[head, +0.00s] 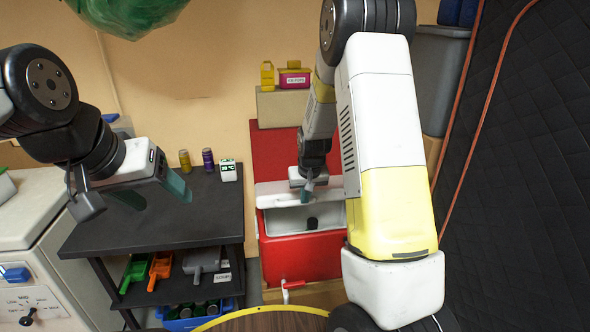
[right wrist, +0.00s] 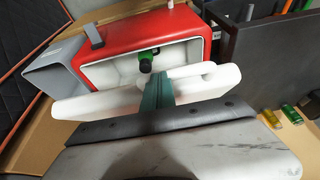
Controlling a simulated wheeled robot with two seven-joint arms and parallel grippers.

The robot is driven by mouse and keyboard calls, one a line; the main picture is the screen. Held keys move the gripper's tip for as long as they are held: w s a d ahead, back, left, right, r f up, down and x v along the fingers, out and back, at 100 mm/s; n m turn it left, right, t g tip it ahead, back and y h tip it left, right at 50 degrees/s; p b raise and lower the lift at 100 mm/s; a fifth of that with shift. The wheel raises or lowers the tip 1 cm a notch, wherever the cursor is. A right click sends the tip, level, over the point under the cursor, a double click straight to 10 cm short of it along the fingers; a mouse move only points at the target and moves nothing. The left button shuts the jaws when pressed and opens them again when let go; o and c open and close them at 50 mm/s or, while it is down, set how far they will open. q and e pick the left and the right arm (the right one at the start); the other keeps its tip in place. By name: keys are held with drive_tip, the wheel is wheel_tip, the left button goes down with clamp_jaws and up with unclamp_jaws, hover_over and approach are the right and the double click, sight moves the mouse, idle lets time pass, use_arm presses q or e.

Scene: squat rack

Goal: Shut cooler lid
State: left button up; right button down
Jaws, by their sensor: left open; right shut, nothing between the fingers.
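The red cooler (head: 300,258) stands open beside the black shelf, its white interior showing. Its white lid (head: 272,195) is raised at the cooler's back edge. In the right wrist view, the lid (right wrist: 218,84) spans the picture in front of the red cooler body (right wrist: 110,42). A dark and green item (right wrist: 148,58) lies inside the cooler. My right gripper (head: 308,188) is shut and empty at the middle of the lid. Its teal fingers (right wrist: 157,92) overlap the lid; I cannot tell whether they touch it. My left gripper (head: 155,192) is open and empty above the black shelf.
The black shelf (head: 165,225) holds cans and a small white box (head: 228,170) on top, with scoops and a blue crate below. Yellow and magenta containers (head: 293,77) stand on a box behind the cooler. A black padded wall (head: 525,170) bounds the right side.

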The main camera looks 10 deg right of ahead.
drive_tip(key=s+f, duration=0.2)
drive_tip(key=f, duration=0.5)
drive_tip(key=s+f+t, duration=0.1)
drive_tip(key=s+f, duration=0.2)
drive_tip(key=f, duration=0.3)
drive_tip(key=shift+f+t, duration=0.3)
drive_tip(key=shift+f, duration=0.1)
drive_tip(key=shift+w, duration=0.1)
